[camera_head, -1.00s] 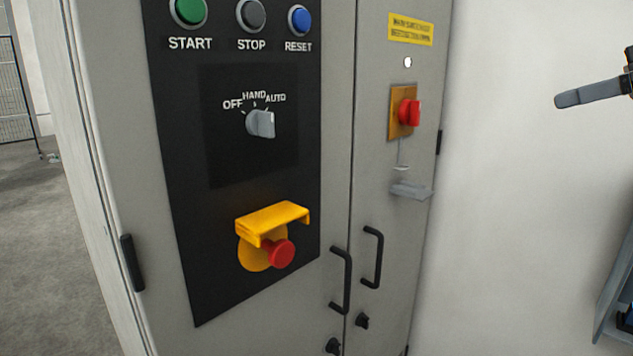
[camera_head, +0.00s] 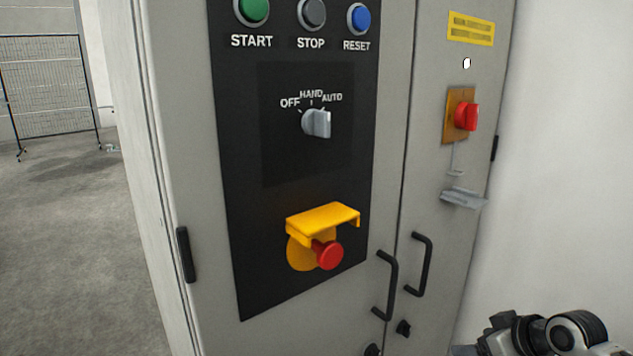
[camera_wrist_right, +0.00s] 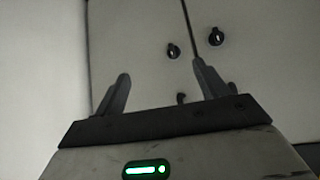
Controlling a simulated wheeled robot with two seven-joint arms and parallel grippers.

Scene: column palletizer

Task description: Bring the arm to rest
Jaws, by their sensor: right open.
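My right gripper (camera_wrist_right: 160,72) is open and empty in the right wrist view, its two dark fingers spread apart in front of pale grey cabinet doors. In the head view, part of my right arm (camera_head: 545,335) shows low at the right edge, beside the cabinet's lower right; its fingers cannot be made out clearly there. My left gripper is in neither view.
A grey control cabinet (camera_head: 190,130) fills the middle. It bears a selector knob (camera_head: 317,123), a red stop button (camera_head: 327,255) under a yellow guard, a red switch (camera_head: 466,116) and protruding door handles (camera_head: 421,264). Open floor (camera_head: 70,240) lies left, before a mesh fence (camera_head: 45,85).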

